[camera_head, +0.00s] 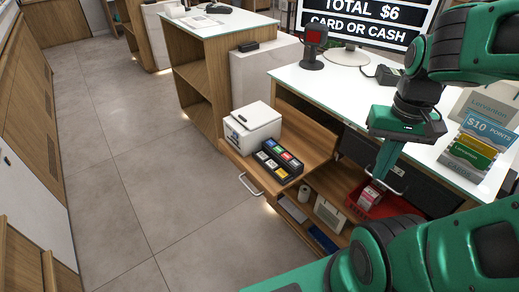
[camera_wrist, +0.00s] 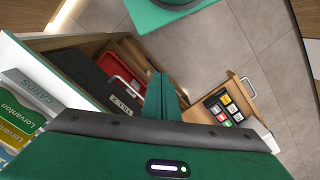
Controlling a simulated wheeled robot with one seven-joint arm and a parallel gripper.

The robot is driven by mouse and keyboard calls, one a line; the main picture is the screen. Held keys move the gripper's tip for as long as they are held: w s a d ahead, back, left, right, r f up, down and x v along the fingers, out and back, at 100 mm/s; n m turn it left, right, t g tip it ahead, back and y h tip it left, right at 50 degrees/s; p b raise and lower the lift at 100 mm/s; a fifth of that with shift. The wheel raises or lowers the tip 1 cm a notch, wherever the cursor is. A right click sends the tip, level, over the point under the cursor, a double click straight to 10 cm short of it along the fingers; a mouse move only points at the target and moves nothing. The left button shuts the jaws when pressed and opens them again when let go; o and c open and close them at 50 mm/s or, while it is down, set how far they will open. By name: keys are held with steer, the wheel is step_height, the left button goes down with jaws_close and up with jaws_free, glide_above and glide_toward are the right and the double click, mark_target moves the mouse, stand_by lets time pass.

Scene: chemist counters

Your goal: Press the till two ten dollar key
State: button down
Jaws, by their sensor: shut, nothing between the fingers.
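A black keypad (camera_head: 279,164) with white, red, green and blue keys sits on the pulled-out wooden shelf (camera_head: 318,152). The keypad also shows in the wrist view (camera_wrist: 222,108), right of my fingers. The key markings are too small to read, so I cannot tell which is the ten dollar key. A black till drawer (camera_head: 424,186) under the counter bears a small label (camera_wrist: 122,101) that seems to read till 2. My gripper (camera_head: 378,177) is shut and empty, pointing down in front of this drawer, right of the keypad and apart from it.
A white printer-like box (camera_head: 252,126) stands beside the keypad. A red basket (camera_head: 384,208) and boxes sit on the shelf below. The counter (camera_head: 348,92) holds a scanner (camera_head: 313,48), a screen (camera_head: 368,22) and a card stand (camera_head: 474,146). The floor at left is clear.

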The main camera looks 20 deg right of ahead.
steer(key=shift+w+a, duration=0.1)
steer(key=w+h, duration=0.3)
steer(key=w, duration=0.6)
steer(key=n+t+h, duration=0.3)
steer(key=t+h, duration=0.2)
glide_above(262, 156)
steer(key=a, duration=0.1)
step_height(262, 156, down, 5)
steer(key=shift+s+f, duration=0.1)
steer(key=shift+f, duration=4.35)
